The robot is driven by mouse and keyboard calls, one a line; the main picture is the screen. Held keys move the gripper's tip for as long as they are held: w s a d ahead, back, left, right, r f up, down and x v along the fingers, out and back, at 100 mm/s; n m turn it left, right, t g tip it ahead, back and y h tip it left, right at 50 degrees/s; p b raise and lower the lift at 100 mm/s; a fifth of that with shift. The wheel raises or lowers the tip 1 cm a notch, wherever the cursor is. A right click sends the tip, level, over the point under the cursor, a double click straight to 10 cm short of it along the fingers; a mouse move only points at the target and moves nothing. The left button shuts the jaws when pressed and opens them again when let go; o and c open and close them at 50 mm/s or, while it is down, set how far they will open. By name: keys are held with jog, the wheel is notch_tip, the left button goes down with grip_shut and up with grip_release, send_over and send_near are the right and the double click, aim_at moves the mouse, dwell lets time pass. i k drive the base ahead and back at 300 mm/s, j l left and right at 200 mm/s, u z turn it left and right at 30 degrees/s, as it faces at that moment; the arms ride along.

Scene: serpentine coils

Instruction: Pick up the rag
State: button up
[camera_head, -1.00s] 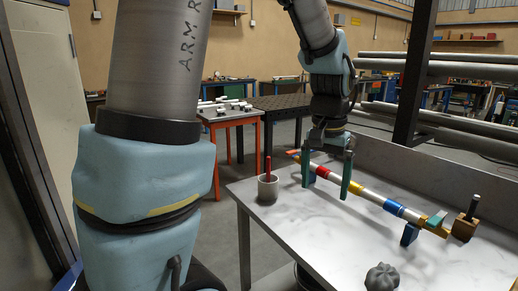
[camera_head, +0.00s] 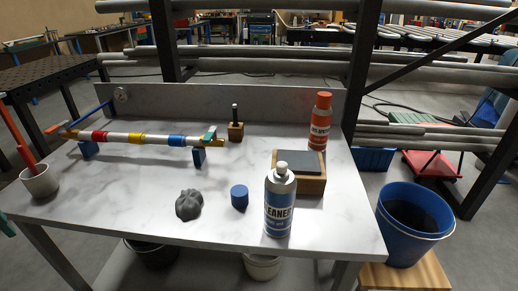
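A dark grey crumpled lump (camera_head: 189,204), which looks like the rag, lies near the front edge of the pale marbled table (camera_head: 120,200). Only a teal sliver, which looks like a fingertip of my gripper (camera_head: 5,226), shows at the far left edge, left of the table and well away from the lump. The rest of my gripper is out of the picture, so its opening is hidden.
A blue cylinder (camera_head: 239,197) and a cleaner bottle (camera_head: 280,202) stand right of the lump. A cup (camera_head: 39,181) stands left. A blue bucket (camera_head: 411,222) is right.

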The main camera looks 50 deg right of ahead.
aim_at(187, 206)
jog(key=z, duration=2)
jog(key=j+u, duration=0.45)
jog(key=j, duration=0.15)
jog(key=i+j+u, duration=0.15)
jog(key=j+u, duration=0.35)
jog(key=j, duration=0.15)
